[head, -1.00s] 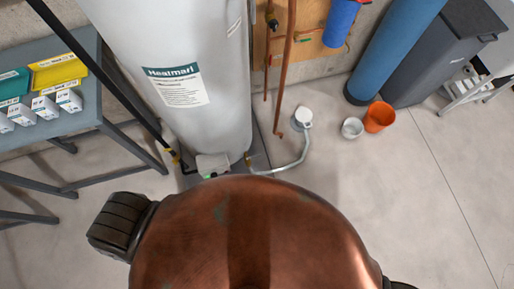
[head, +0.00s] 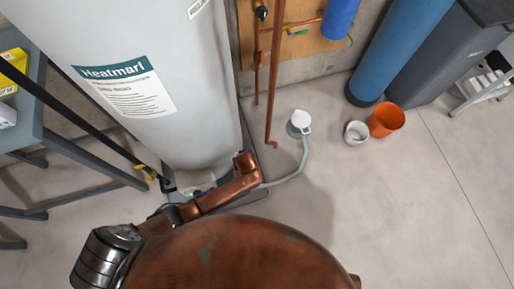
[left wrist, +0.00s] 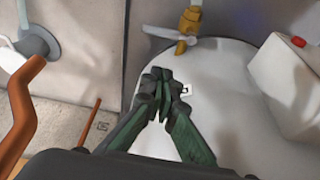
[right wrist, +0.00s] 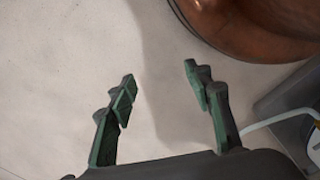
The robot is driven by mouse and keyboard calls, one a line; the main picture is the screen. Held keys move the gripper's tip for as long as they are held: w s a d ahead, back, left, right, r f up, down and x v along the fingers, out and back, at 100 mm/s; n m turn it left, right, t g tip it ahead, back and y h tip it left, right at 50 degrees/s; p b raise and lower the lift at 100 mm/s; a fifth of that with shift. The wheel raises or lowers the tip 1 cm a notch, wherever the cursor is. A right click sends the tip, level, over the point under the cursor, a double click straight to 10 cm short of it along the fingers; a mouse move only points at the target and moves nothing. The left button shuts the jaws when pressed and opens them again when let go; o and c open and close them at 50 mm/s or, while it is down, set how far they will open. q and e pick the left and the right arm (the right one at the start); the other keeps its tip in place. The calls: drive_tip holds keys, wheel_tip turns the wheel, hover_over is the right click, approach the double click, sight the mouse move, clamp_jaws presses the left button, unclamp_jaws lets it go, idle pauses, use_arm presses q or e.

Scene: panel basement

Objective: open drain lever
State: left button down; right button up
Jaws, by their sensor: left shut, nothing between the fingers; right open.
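The drain valve is a brass fitting (left wrist: 188,22) low on the water heater, at the top of the left wrist view. Its pale lever (left wrist: 163,33) lies crosswise on it. My left gripper (left wrist: 161,78) is shut and empty, with its fingertips a little below the lever in that view and apart from it. In the head view my left arm reaches the base of the white water heater (head: 170,60) and hides the valve; the fingers do not show there. My right gripper (right wrist: 158,85) is open and empty over bare floor.
A grey hose (head: 290,178) runs from the heater's base to a floor drain (head: 299,122). Copper pipes (head: 275,80) stand behind it. A white bucket (head: 356,132) and an orange bucket (head: 386,120) stand right. A white box (left wrist: 290,85) sits beside the left gripper.

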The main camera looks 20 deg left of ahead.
use_arm(q)
drive_tip(key=shift+w+d+r+n, duration=0.1)
drive_tip(key=shift+w+n, duration=0.05)
drive_tip(key=shift+w, duration=0.4)
drive_tip(key=shift+w+r+n, duration=0.1)
drive_tip(key=shift+w+n, duration=0.05)
drive_tip(key=shift+w, duration=0.35)
use_arm(e)
drive_tip(key=shift+s+a, duration=0.15)
wheel_tip(320, 180, up, 8)
drive_tip(key=w+a+b, duration=0.1)
drive_tip(key=a+b, duration=0.1)
drive_tip(key=b, duration=0.2)
use_arm(q)
wheel_tip(320, 180, down, 10)
drive_tip(key=b, duration=0.4)
drive_tip(key=shift+s, duration=0.25)
use_arm(e)
drive_tip(key=w+a+f+t+y, duration=0.2)
drive_tip(key=w+a+f+t, duration=0.2)
drive_tip(key=w+f, duration=0.4)
drive_tip(key=shift+a, duration=0.7)
use_arm(q)
drive_tip(key=shift+d, duration=0.1)
